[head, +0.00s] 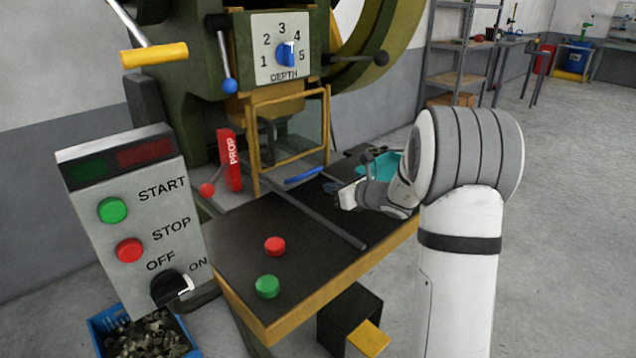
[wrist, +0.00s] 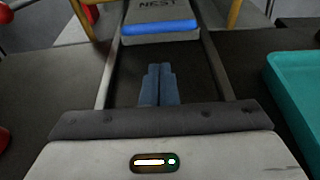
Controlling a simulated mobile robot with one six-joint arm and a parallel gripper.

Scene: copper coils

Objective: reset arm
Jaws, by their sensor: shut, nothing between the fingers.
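My gripper (head: 331,187) is over the dark table of the press in the head view, at the end of my white arm. In the wrist view its two blue-grey fingers (wrist: 159,84) are together, with nothing between them. They point toward a grey block marked NEST (wrist: 160,22) with a blue front edge, and stay apart from it in the picture. The gripper's height over the table is hard to tell.
A teal tray (wrist: 296,95) lies right of the gripper; it shows partly behind my arm in the head view (head: 382,163). The control box (head: 135,215) stands front left.

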